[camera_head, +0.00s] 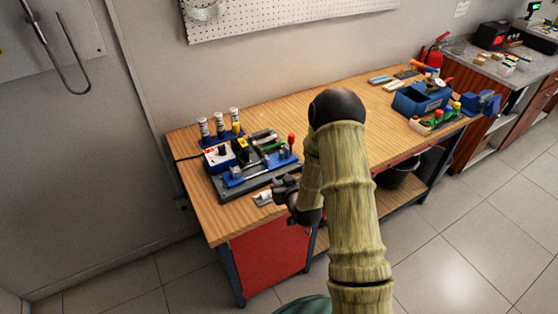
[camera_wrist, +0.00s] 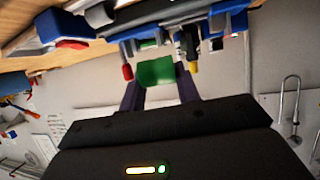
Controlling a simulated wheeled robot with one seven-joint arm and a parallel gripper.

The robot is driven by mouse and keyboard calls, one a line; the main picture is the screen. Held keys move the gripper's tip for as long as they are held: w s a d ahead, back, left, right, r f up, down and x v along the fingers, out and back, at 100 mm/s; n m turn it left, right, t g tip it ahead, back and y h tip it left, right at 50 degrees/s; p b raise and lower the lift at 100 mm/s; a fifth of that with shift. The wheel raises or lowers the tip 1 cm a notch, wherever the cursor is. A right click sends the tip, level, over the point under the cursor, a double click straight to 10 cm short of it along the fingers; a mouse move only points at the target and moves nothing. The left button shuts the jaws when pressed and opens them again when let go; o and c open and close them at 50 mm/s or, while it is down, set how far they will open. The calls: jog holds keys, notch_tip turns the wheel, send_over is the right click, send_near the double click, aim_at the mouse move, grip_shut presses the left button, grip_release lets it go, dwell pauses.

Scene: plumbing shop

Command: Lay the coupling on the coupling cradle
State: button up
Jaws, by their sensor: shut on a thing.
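My gripper (camera_wrist: 158,80) is shut on a green piece (camera_wrist: 157,72), which looks like the coupling, held between its two dark fingers in the wrist view. In the head view my gripper (camera_head: 284,188) is at the front edge of the dark fixture board (camera_head: 228,193), and the held piece cannot be made out. The board carries blue holders, among them a long blue one with grey parts (camera_head: 247,176). Which of these is the coupling cradle I cannot tell. A blue block (camera_wrist: 62,27) shows at upper left in the wrist view, apart from the held piece.
Several white bottles (camera_head: 218,125) stand behind the board on the wooden bench (camera_head: 193,148). A pale item (camera_head: 263,198) lies at the bench's front edge. A blue toolbox (camera_head: 421,100) and blue vise (camera_head: 481,103) are at the right. The bench middle is partly hidden by my arm.

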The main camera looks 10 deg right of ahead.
jog(key=s+d+r+m+h+p, duration=0.1)
jog(key=s+p, duration=0.4)
jog(key=s, duration=0.1)
jog(key=shift+s+d+r+m+h, duration=0.15)
jog(key=shift+m+h, duration=0.15)
jog(key=shift+h, duration=0.1)
